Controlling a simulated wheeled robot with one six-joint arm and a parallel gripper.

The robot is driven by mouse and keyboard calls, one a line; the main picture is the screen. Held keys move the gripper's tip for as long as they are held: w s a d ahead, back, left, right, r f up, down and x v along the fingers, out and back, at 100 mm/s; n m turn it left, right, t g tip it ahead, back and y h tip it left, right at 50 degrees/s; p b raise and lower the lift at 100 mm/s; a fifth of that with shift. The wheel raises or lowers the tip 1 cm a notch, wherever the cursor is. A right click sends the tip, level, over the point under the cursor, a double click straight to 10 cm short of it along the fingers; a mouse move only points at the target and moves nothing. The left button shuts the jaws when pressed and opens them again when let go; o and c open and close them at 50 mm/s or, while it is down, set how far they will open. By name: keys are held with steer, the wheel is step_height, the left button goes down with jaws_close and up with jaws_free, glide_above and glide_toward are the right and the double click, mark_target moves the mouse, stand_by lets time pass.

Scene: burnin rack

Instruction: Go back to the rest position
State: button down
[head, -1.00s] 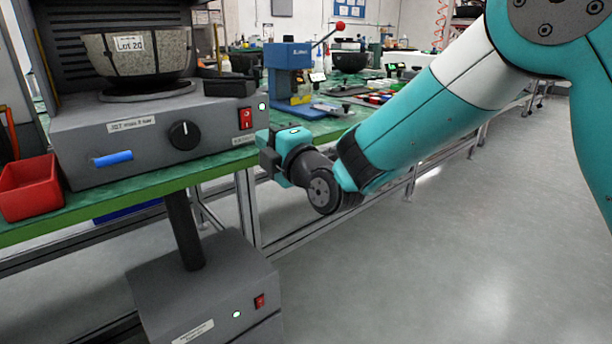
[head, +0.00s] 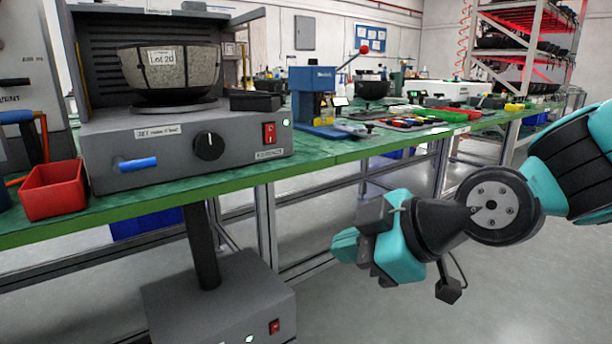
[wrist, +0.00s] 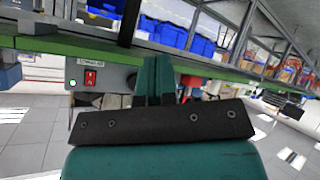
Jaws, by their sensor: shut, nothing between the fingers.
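My gripper (head: 345,245) hangs in the aisle in front of the green bench, at the middle right of the head view, pointing left. Its fingers lie side by side, shut and empty, in the wrist view (wrist: 159,78). My arm reaches in from the right edge of the head view. The gripper shows apart from the bench, below its top edge.
A green bench (head: 235,180) runs along the left and back. On it stand a grey machine (head: 170,155) with a Lot 20 bowl (head: 168,75), a red bin (head: 53,190) and a blue press (head: 313,90). A grey box (head: 220,300) stands below. The right floor is clear.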

steer(key=s+d+f+m+g+h, duration=0.25)
steer(key=s+d+m, duration=0.2)
steer(key=s, duration=0.25)
steer(key=s+d+f+m+g+h, duration=0.1)
steer(key=s+d+m+g+h, duration=0.1)
steer(key=s+d+m+g, duration=0.4)
step_height(320, 180, up, 35)
steer(key=s+a+t+p, duration=0.1)
steer(key=t+p, duration=0.1)
steer(key=p, duration=3.2)
steer(key=shift+s+n+p, duration=0.2)
steer(key=shift+n+p, duration=0.15)
steer(key=shift+n, duration=0.1)
steer(key=shift+a+f+h, duration=0.1)
steer(key=shift+h, duration=0.15)
